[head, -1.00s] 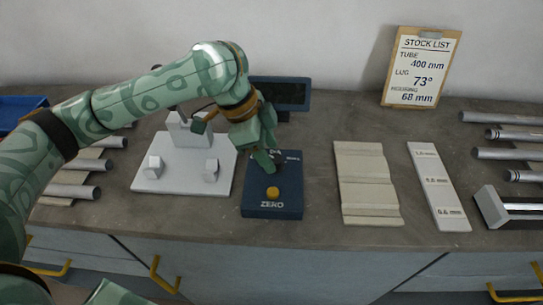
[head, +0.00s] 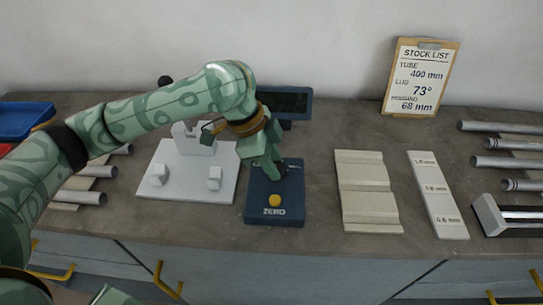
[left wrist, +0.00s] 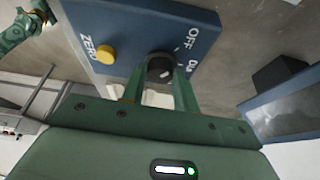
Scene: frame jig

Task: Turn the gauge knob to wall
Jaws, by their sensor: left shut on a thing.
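The gauge box (head: 274,212) is dark blue with a yellow ZERO button (head: 274,200) at its front. In the left wrist view the box (left wrist: 190,18) shows the button (left wrist: 105,54), a black knob (left wrist: 160,66) and the printed word OFF; another label beside it is partly covered. My left gripper (head: 277,172) reaches down onto the back part of the box. In the left wrist view its fingers (left wrist: 160,85) are shut on the black knob. The knob is hidden behind the gripper in the head view. My right gripper is not in view.
A dark display (head: 290,102) stands behind the box. A white jig plate (head: 190,190) lies to the left. A stepped beige block (head: 366,190), a marked white strip (head: 436,195) and several tubes (head: 500,160) lie to the right. A stock list clipboard (head: 420,78) leans on the wall.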

